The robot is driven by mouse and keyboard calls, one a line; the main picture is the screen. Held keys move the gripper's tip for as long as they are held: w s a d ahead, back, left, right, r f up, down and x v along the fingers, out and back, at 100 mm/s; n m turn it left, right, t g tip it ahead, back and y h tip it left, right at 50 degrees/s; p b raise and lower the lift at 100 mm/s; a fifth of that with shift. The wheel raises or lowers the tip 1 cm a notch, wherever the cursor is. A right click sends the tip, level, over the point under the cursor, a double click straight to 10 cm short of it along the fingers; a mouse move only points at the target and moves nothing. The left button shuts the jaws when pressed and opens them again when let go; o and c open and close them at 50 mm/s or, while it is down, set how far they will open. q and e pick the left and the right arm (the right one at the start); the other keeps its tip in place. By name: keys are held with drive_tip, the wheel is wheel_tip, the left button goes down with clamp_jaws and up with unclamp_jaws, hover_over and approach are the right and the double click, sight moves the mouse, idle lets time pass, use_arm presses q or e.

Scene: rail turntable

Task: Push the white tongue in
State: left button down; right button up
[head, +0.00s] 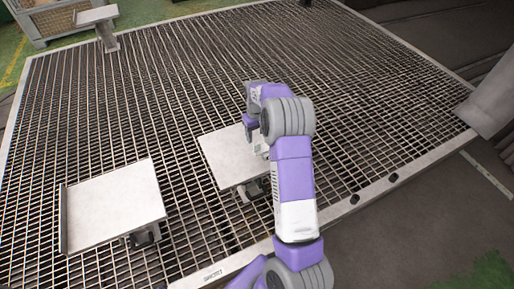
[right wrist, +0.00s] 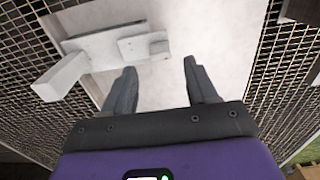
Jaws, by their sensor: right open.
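A pale latch-like part (right wrist: 105,48), with a bar and a block at its left end, lies at the upper left in the right wrist view. It looks like the white tongue, but I cannot tell which piece of it slides. It lies along the edge of a light metal plate (right wrist: 205,35), apparently the middle plate (head: 226,160) in the head view. There my right arm hides part of that plate. My right gripper (right wrist: 160,78) is open, with nothing between its fingers. It is over the plate, to the right of the latch part. In the head view the right gripper (head: 252,125) is small and partly hidden. My left gripper is out of view.
A metal grating floor (head: 150,110) with a pale border surrounds the plates. Another raised plate (head: 112,205) stands at the left, and a smaller one (head: 96,15) at the far left beside a crate (head: 50,22). A grey post (head: 490,100) is at the right.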

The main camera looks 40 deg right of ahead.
sight(257, 144)
wheel_tip(257, 144, down, 7)
drive_tip(key=shift+f+b, duration=0.1)
drive_tip(key=shift+b, duration=0.55)
drive_tip(key=shift+c, duration=0.3)
clamp_jaws()
drive_tip(key=shift+d, duration=0.1)
